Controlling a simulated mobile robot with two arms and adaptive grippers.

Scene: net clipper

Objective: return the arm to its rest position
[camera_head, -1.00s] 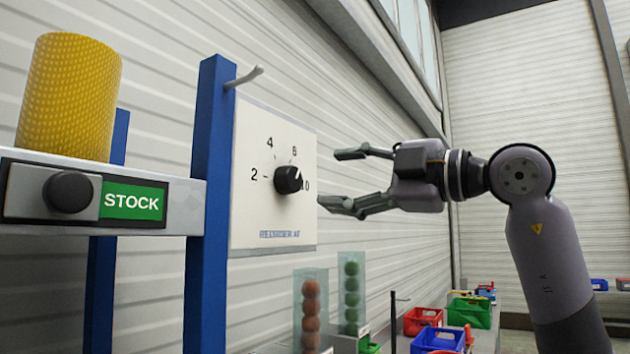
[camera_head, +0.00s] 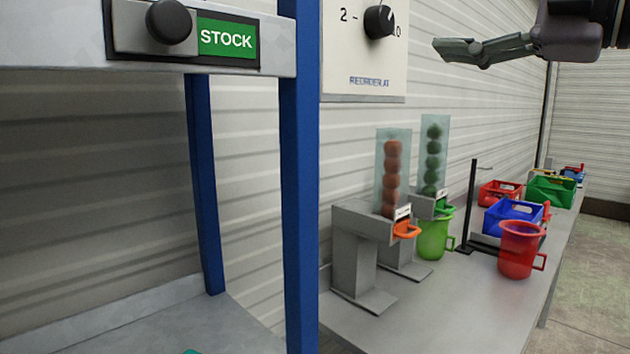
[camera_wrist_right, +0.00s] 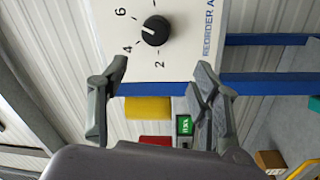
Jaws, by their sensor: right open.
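My right gripper (camera_wrist_right: 158,80) is open and empty, its two fingers spread wide in the wrist view. In the head view one finger of the right gripper (camera_head: 487,48) shows at the top right, apart from the white reorder panel (camera_head: 365,60); the rest is cut off by the top edge. The black dial knob (camera_head: 379,21) on the panel also shows in the wrist view (camera_wrist_right: 155,30), beyond the fingers and not touched by them. My left gripper is not in view.
A blue post (camera_head: 299,200) and a shelf with a STOCK sign (camera_head: 228,39) stand at left. Below the arm, a bench (camera_head: 430,310) carries two dispensers of balls, a green jug (camera_head: 434,240), a red jug (camera_head: 519,250), a thin black stand (camera_head: 468,205) and several bins.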

